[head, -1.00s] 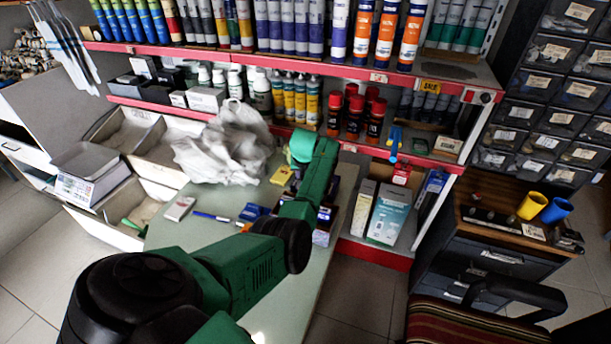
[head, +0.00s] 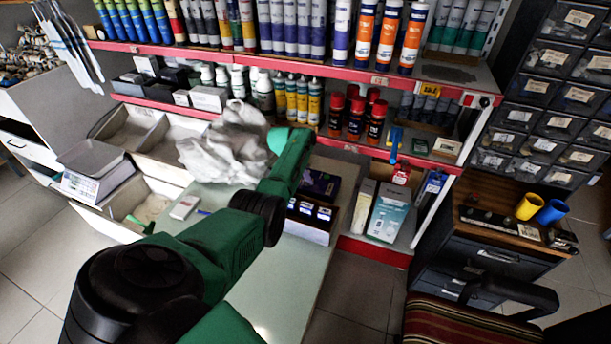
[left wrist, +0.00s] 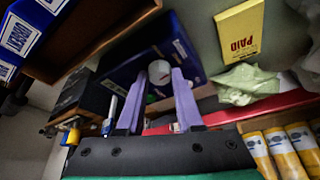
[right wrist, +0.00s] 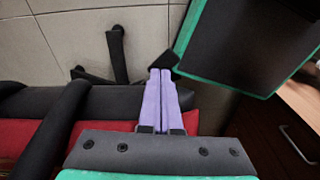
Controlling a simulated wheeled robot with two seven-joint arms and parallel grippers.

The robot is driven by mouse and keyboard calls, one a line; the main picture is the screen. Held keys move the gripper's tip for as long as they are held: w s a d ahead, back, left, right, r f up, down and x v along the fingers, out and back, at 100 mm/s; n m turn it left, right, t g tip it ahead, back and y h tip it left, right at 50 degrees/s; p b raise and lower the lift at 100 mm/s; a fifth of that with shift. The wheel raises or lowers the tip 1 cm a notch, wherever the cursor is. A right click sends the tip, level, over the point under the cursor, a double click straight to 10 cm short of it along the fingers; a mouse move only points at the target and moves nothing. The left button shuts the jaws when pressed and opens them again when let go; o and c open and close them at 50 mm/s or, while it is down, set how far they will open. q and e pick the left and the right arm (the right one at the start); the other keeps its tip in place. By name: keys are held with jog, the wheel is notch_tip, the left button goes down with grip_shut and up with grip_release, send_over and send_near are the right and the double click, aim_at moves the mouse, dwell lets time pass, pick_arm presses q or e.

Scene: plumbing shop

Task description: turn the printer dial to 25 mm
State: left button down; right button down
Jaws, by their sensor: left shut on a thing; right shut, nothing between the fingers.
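The printer (left wrist: 135,88) shows in the left wrist view as a dark blue body with a small, round, pale grey dial (left wrist: 159,71) on it. My left gripper (left wrist: 160,76) has its two lavender fingers on either side of this dial and is shut on it. The dial's marks and setting cannot be read. My right gripper (right wrist: 161,74) is shut and empty in the right wrist view, well away from the counter goods.
A yellow PAID pad (left wrist: 240,30) and a crumpled pale bag (left wrist: 247,84) are near the printer. In the head view, the bag (head: 225,150), a box with blue-labelled packs (head: 308,215) and red-edged shelves (head: 340,145) surround my left arm. The counter front (head: 275,275) is clear.

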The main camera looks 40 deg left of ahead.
pick_arm(q)
jog(key=shift+m+h+b, duration=0.3)
jog(key=shift+m+b, duration=0.15)
jog(key=shift+m, duration=0.25)
jog(key=c, duration=0.6)
grip_release()
jog(key=shift+o, duration=0.2)
jog(key=shift+r, duration=0.1)
jog(key=shift+r, duration=0.25)
jog(key=p+v, duration=0.2)
jog(key=v, duration=1.2)
